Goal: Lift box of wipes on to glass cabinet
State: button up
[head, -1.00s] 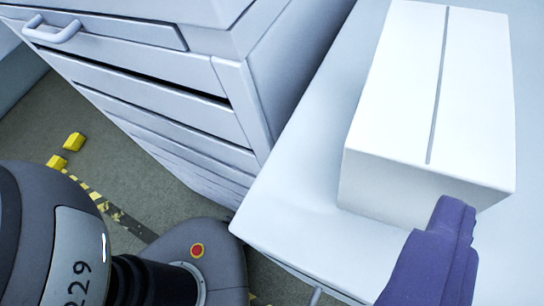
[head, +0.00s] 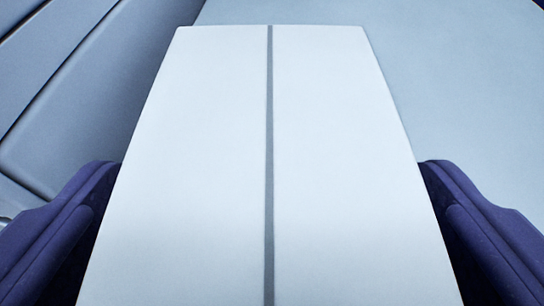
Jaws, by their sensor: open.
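The box of wipes (head: 200,150) is white with a grey slit running along the middle of its top. It fills the centre of the head view. My gripper (head: 268,215) is open, with one purple finger on each side of the box. The fingers stand close to the box's left and right sides; I cannot tell whether they touch it. The box hides the inner tips of the fingers and its own lower part. I cannot make out the glass cabinet in this view.
The box rests on a pale blue-grey surface (head: 450,75), which is bare to the right of and behind it. A grey drawer unit (head: 75,100) stands close on the left.

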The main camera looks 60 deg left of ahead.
aim_at(269, 54)
jog(key=shift+r, duration=0.1)
jog(key=c, duration=1)
jog(key=shift+c, duration=0.2)
jog(key=shift+r+p, duration=0.4)
jog(key=shift+p, duration=0.05)
notch_tip(269, 54, up, 3)
jog(key=shift+r+p, duration=0.15)
jog(key=shift+p, duration=1.1)
jog(key=s+r+p, duration=0.1)
jog(key=s+p, duration=0.7)
jog(key=s, duration=0.3)
jog(key=shift+a+r, duration=0.2)
jog(key=shift+a, duration=0.25)
